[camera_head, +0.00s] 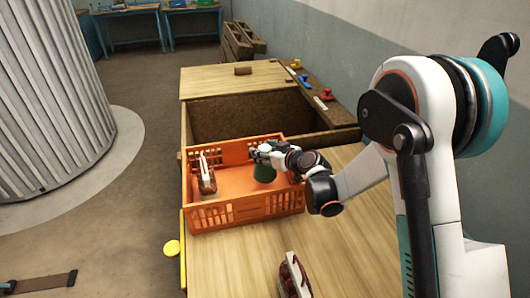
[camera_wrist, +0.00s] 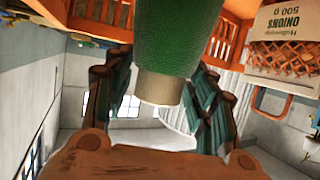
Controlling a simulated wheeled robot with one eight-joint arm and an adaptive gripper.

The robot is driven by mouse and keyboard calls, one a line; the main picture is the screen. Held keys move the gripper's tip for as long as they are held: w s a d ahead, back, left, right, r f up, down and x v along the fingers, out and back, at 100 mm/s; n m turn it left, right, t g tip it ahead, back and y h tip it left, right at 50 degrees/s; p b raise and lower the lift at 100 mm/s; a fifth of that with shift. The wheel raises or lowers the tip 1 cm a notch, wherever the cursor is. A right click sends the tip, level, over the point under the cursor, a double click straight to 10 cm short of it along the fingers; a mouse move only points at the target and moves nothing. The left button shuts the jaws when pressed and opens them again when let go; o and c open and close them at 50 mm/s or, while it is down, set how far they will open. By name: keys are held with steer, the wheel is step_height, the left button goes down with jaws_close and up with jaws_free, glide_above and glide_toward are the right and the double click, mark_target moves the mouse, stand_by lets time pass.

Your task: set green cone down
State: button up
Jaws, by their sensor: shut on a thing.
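The green cone (camera_head: 264,172) is in the orange crate (camera_head: 254,211), near its right side, in the head view. It fills the top middle of the wrist view (camera_wrist: 172,40), with its narrow pale tip (camera_wrist: 161,88) between my fingers. My gripper (camera_head: 262,153) is shut on the cone near its tip. In the wrist view my gripper's fingers (camera_wrist: 160,100) stand on both sides of it. Whether the cone's base touches the crate floor I cannot tell.
An onion sack (camera_head: 207,177) stands in the crate's left part and shows in the wrist view (camera_wrist: 288,50). Another sack (camera_head: 294,276) lies on the wooden table (camera_head: 225,257) in front. Behind the crate is an open bin (camera_head: 250,118). The crate's middle floor is free.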

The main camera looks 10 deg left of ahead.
steer(key=o, duration=1.5)
steer(key=shift+s+f, duration=0.1)
steer(key=shift+r+p, duration=0.35)
steer(key=shift+p, duration=0.1)
steer(key=s+d+r+m+h+p, duration=0.2)
steer(key=s+d+r+p, duration=0.1)
steer(key=s+d+r, duration=1.05)
steer(key=s+d+r+m+g+h, duration=0.2)
steer(key=s+d+r+m+h, duration=0.2)
steer(key=s+d, duration=1.7)
steer(key=s+m+h, duration=0.1)
steer(key=m+h, duration=0.2)
steer(key=h, duration=0.1)
steer(key=shift+s+d+m, duration=0.3)
steer(key=shift+s+d, duration=0.05)
steer(key=shift+s, duration=0.05)
